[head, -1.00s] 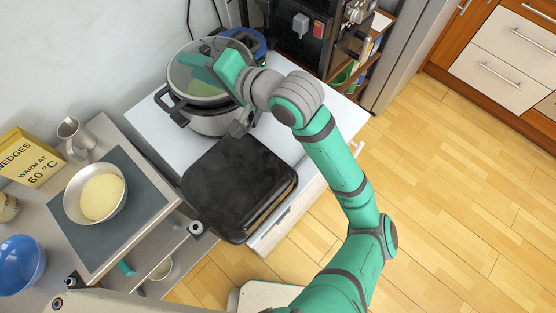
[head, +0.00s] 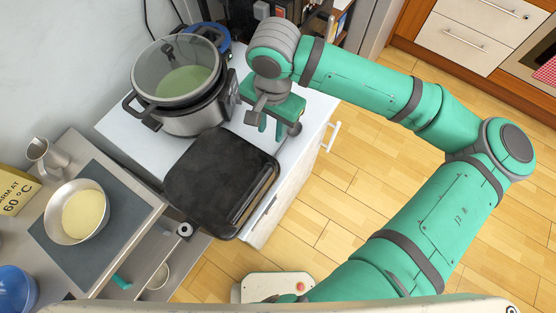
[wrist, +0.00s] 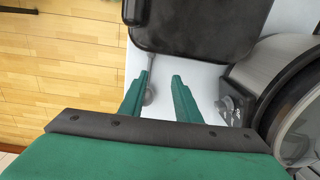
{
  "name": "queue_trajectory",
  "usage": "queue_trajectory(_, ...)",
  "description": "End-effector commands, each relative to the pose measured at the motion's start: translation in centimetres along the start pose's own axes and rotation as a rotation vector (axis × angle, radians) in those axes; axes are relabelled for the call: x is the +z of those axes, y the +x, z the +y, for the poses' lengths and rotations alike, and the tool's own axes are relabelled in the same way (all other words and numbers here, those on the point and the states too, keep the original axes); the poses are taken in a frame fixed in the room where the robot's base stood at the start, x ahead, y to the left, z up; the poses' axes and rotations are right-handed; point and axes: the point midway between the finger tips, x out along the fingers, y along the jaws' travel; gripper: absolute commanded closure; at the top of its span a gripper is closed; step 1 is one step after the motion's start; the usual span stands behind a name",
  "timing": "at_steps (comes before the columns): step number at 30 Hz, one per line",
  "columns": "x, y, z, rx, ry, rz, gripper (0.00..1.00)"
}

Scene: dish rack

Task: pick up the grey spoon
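The grey spoon (wrist: 148,97) lies on the white counter top beside the dark pan, close to the counter's edge. In the wrist view its round bowl shows just inside my left finger and its thin handle runs up toward the pan. In the head view a small grey round part of the spoon (head: 295,128) shows just right of my gripper (head: 270,128). My gripper, also in the wrist view (wrist: 160,75), is open, with its green fingers pointing down and nothing held. Part of the spoon is hidden by the left finger; the height gap is hard to tell.
A steel cooker (head: 190,115) with a glass lid stands left of my gripper. The black square pan (head: 222,180) lies in front. A bowl of yellow food (head: 80,212) sits on the left counter. Wooden floor lies right of the counter edge.

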Motion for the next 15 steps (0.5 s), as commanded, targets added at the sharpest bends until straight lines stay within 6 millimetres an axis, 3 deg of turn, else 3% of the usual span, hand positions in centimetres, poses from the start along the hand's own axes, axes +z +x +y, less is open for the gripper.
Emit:
queue_trajectory(5, -0.4, 0.7, 1.2, 0.049, 0.023, 0.008, 0.7)
queue_trajectory(15, -0.4, 5.1, 1.3, 0.047, 0.019, 0.008, 0.7)
